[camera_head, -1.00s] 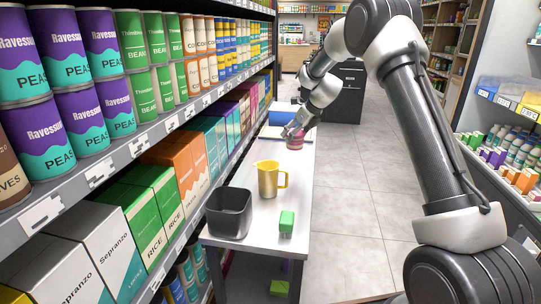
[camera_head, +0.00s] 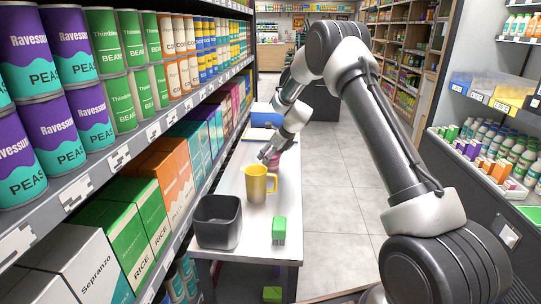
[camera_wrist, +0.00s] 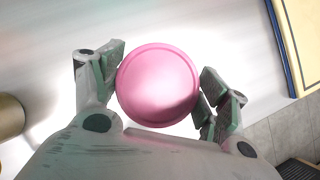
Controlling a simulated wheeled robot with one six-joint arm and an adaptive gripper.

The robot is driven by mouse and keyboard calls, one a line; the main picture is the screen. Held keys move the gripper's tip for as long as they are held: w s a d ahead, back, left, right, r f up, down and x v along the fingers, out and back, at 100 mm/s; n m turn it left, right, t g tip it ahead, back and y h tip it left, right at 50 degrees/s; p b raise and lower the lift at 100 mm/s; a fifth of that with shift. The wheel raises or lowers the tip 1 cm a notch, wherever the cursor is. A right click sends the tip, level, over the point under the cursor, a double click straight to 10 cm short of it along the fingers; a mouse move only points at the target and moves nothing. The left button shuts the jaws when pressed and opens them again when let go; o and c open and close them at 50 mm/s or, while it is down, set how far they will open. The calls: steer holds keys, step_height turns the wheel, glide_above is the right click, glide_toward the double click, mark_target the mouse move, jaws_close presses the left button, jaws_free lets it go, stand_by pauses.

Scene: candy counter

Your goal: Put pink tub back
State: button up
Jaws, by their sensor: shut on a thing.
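The pink tub (camera_wrist: 157,85) is round with a pink lid and fills the space between the finger pads in the wrist view. My gripper (camera_wrist: 161,82) is shut on its sides. In the head view the tub (camera_head: 275,161) is mostly hidden by my gripper (camera_head: 268,155), just behind the yellow mug (camera_head: 257,187) on the narrow white table (camera_head: 232,182). I cannot tell whether the tub's base touches the table.
A dark open bin (camera_head: 218,224) and a green block (camera_head: 279,230) stand at the table's near end. A blue-edged item (camera_head: 262,134) lies at the far end. Stocked shelves (camera_head: 105,158) run close along the left. The tiled floor (camera_head: 338,215) at right is clear.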

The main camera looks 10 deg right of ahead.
steer(key=o, duration=1.3)
